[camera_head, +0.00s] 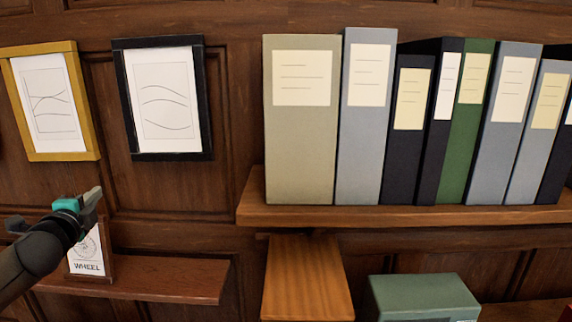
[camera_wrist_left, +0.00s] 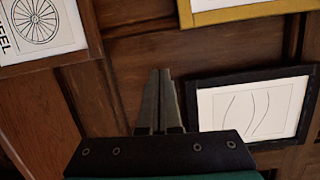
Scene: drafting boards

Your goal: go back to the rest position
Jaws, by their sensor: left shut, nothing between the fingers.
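My left gripper (camera_head: 94,193) comes in from the left in the head view. It is in front of the wood-panelled wall, just over a small framed card marked "WHEEL" (camera_head: 86,258), part of which it hides. In the left wrist view its two fingers (camera_wrist_left: 158,78) are together with nothing between them. The WHEEL card also shows at the upper left of the left wrist view (camera_wrist_left: 40,28). My right gripper is in neither view.
A yellow frame (camera_head: 84,100) and a black frame (camera_head: 207,100) hang on the wall. A wooden shelf (camera_head: 400,214) holds several binders (camera_head: 302,150). Below are a lower shelf (camera_head: 170,280), a wooden block (camera_head: 306,280) and a green box (camera_head: 422,296). The wall between the black frame and lower shelf is clear.

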